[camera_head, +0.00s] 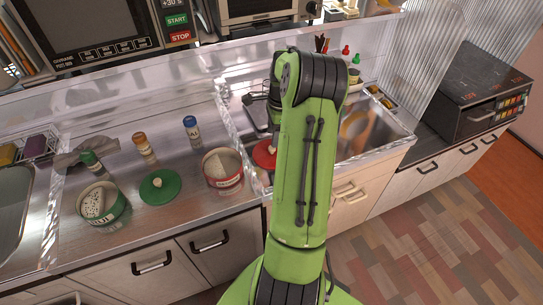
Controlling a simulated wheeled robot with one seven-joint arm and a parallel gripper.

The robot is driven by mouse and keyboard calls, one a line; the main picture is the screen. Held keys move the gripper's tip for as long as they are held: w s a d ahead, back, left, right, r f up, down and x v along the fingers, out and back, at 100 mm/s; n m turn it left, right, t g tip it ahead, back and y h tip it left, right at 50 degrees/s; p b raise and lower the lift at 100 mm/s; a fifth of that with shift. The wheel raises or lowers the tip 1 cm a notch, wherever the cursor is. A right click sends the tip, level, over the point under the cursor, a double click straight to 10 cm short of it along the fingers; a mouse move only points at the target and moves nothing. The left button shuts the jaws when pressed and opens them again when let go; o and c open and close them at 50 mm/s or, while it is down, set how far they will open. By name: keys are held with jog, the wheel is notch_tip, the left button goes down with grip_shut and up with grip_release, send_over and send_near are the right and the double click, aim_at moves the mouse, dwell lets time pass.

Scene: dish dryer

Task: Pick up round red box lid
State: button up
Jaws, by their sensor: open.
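The round red box lid (263,155) shows as a red disc just left of my green arm. Its right part is hidden behind the arm.
A green lid (159,187), an open green box (101,203) and small bottles with green, orange and blue caps (191,128) stand on the left counter (150,232). A dark oven (473,95) stands at right.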

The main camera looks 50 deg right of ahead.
aim_at(272, 151)
jog(key=f, duration=0.2)
jog(key=f+b, duration=0.1)
jog(key=f, duration=0.2)
jog(key=shift+w+a+f+b, duration=0.15)
jog(key=shift+a+f+b, duration=0.1)
jog(key=shift+f+b, duration=0.15)
jog(key=shift+r, duration=0.1)
grip_shut()
